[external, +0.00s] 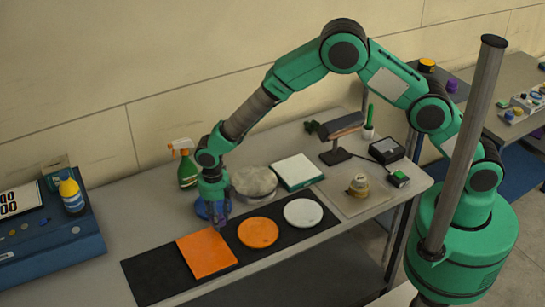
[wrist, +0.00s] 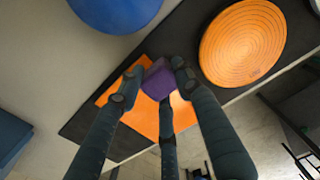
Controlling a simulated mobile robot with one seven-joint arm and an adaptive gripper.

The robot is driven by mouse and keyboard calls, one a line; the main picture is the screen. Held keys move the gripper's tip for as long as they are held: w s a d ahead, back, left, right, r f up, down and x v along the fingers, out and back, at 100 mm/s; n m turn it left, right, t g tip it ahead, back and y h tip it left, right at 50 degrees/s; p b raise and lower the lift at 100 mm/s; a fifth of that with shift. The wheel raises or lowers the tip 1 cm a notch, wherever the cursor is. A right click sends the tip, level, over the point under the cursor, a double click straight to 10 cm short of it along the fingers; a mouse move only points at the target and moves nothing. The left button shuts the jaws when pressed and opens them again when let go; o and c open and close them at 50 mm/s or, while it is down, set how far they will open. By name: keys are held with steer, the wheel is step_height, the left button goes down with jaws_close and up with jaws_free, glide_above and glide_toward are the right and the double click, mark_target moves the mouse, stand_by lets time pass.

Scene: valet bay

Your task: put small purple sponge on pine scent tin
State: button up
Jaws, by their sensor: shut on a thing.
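In the wrist view my gripper (wrist: 155,78) is shut on the small purple sponge (wrist: 158,85), which sits between the fingertips. The orange square (wrist: 140,122) lies behind the sponge in that view; the height of the sponge above it is hard to tell. In the external view the sponge is not clear among the dark fingers. No tin is clearly labelled as pine scent; a small tan and yellow tin (external: 358,187) stands on a pale square at the right.
The black mat (external: 150,274) bears the orange square (external: 206,254), an orange disc (external: 258,232) and a white disc (external: 303,212). A blue round thing (external: 202,208) is close beside my gripper. A green spray bottle (external: 187,170) and a grey round thing (external: 254,181) stand behind.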

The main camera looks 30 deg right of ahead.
steer(key=shift+d+r, duration=0.1)
steer(key=shift+d, duration=0.05)
steer(key=shift+w+d+r, duration=0.1)
steer(key=shift+d, duration=0.1)
steer(key=s+d+r+m+b, duration=0.1)
steer(key=d+r+m, duration=0.2)
steer(key=d, duration=0.7)
steer(key=d+r+m, duration=0.3)
steer(key=d+r, duration=0.1)
steer(key=d, duration=0.7)
steer(key=s+d+r+m+b, duration=0.1)
steer(key=d+r+m, duration=0.15)
steer(key=d, duration=0.75)
steer(key=s+d+f+m+b, duration=0.1)
steer(key=s+d+m, duration=0.8)
steer(key=s+d, duration=1.3)
steer(key=shift+d+f, duration=0.2)
steer(key=shift+d, duration=1.9)
steer(key=shift+m, duration=0.25)
glide_above(361, 177)
steer(key=shift+a+f+b, duration=0.1)
steer(key=shift+f+b, duration=0.3)
steer(key=shift+f, duration=0.35)
